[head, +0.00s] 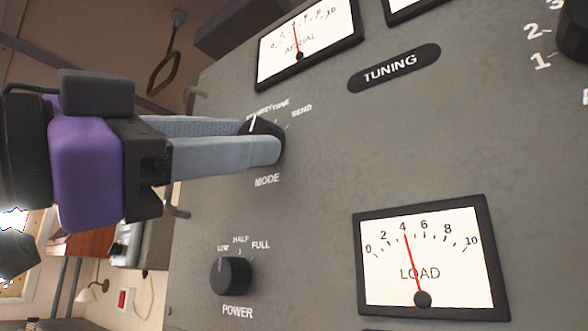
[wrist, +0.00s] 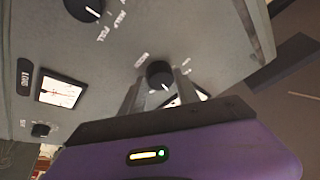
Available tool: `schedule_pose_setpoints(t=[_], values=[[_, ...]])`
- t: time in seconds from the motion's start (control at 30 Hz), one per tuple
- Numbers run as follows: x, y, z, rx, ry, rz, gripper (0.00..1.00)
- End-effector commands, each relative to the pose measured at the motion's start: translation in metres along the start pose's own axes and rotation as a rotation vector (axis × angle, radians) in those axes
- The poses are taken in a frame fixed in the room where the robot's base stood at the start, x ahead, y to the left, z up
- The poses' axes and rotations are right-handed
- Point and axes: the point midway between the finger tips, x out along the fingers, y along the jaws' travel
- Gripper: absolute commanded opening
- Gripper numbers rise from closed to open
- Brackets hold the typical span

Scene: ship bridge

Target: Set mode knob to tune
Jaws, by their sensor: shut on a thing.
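The black mode knob (head: 272,127) sits on the grey radio panel (head: 320,180), above the word MODE. Its scale marks read STANDBY, TUNE and SEND, partly hidden. A white line on the knob points up toward the STANDBY end of the scale. My gripper (head: 262,138) reaches in from the left, with its two grey fingers shut around the knob, one on each side. In the wrist view the knob (wrist: 160,73) shows between the fingertips of my gripper (wrist: 159,80), with a white pointer line on its face.
The power knob (head: 231,276) is below, its line near LOW. The load meter (head: 425,258) is at lower right, needle near 4. The aerial meter (head: 305,40) is above, beside the TUNING plate (head: 394,67). A metal handle (head: 178,212) is at the panel's left edge.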

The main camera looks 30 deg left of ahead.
Motion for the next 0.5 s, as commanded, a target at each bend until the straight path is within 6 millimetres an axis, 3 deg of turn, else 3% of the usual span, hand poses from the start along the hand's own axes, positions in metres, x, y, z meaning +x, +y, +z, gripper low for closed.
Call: schedule_pose_setpoints(t=[0.13, 0.17, 0.27, 0.5], values=[[0.0000, -0.0006, -0.0004, 0.000, 0.000, -0.002, 0.00], [0.0000, -0.0007, -0.0004, 0.000, 0.000, -0.002, 0.40], [0.0000, -0.0006, -0.0004, 0.000, 0.000, -0.002, 0.59], [0.0000, -0.0002, -0.0002, -0.001, 0.000, -0.001, 0.59]])
